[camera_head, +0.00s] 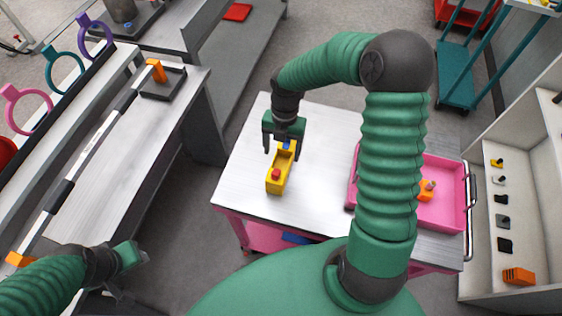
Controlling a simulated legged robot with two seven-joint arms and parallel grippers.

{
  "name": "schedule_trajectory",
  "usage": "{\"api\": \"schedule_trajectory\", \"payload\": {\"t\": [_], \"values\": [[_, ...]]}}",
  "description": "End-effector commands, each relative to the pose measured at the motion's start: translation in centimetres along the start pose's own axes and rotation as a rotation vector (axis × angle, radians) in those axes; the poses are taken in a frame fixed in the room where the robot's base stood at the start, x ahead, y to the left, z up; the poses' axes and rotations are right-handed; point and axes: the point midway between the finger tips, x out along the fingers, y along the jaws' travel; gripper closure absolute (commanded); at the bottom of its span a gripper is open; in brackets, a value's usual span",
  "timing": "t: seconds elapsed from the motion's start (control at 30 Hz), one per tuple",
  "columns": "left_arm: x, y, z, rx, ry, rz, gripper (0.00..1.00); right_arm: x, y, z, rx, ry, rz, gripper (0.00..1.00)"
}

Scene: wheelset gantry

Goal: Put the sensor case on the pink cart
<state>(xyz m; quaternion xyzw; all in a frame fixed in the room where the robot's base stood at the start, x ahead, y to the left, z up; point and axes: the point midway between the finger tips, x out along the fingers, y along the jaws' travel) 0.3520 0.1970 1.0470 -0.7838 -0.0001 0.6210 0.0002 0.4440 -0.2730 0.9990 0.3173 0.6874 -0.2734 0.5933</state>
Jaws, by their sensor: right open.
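The sensor case appears to be the yellow box (281,174) with a red part and a blue part on it. It rests on the white top of the pink cart (240,178), left of the cart's middle. My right gripper (281,150) is open over the far end of the case, with one finger on each side; whether the fingers touch it I cannot tell. My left gripper (134,258) is at the lower left, away from the case and beside the grey bench; its jaws are too unclear to judge.
A pink tray (452,206) with an orange part (425,192) stands on the cart's right side, partly behind my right arm. A grey bench (110,185) with a long shaft stands left. Shelves (520,225) with small parts stand right. The cart top's front left is clear.

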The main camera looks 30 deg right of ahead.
Motion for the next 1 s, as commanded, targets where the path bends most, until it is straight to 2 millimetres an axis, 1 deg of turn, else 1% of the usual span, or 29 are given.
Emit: {"api": "schedule_trajectory", "payload": {"t": [0.03, 0.1, 0.17, 0.27, 0.37, 0.57, 0.6, 0.67, 0.7, 0.8, 0.9, 1.0], "values": [[0.0, 0.0, 0.0, 0.000, 0.000, 0.000, 0.62, -0.9, 0.0, 0.1, 0.002, -0.003, 0.002, 0.27], [0.1, 0.0, 0.0, 0.000, 0.000, 0.000, 0.62, -1.7, 0.0, 0.1, 0.000, -0.001, 0.001, 0.27], [0.1, 0.0, 0.0, 0.000, 0.000, 0.000, 0.62, -2.1, 0.0, 0.0, 0.007, -0.002, -0.001, 0.27], [0.1, 0.0, 0.0, 0.000, 0.000, 0.000, 0.62, -2.2, 0.1, -0.8, 0.103, -0.017, -0.006, 0.27], [0.0, 0.0, 0.0, 0.000, 0.000, 0.000, 0.62, -2.1, 0.2, -2.6, 0.340, -0.057, -0.003, 0.27], [0.0, 0.0, 0.0, 0.000, 0.000, 0.000, 0.62, -2.4, -0.4, -6.7, 1.034, -0.138, 0.099, 0.27], [0.0, 0.0, 0.0, 0.000, 0.000, 0.000, 0.62, -2.5, -0.6, -7.4, 1.178, -0.142, 0.135, 0.27], [0.0, 0.0, 0.0, 0.000, 0.000, 0.000, 0.62, -2.6, -0.9, -8.5, 1.393, -0.137, 0.193, 0.27], [0.0, 0.0, 0.0, 0.000, 0.000, 0.000, 0.62, -2.7, -1.1, -9.2, 1.536, -0.125, 0.233, 0.27], [0.0, 0.0, 0.0, 0.000, 0.000, 0.000, 0.62, -2.9, -1.5, -10.7, 1.855, -0.071, 0.327, 0.27], [0.1, 0.0, 0.0, 0.000, 0.000, 0.000, 0.62, -3.0, -1.9, -11.8, 2.086, -0.007, 0.391, 0.27], [0.0, 0.0, 0.0, 0.000, 0.000, 0.000, 0.62, -3.0, -2.0, -12.2, 2.206, 0.034, 0.422, 0.27]]}}
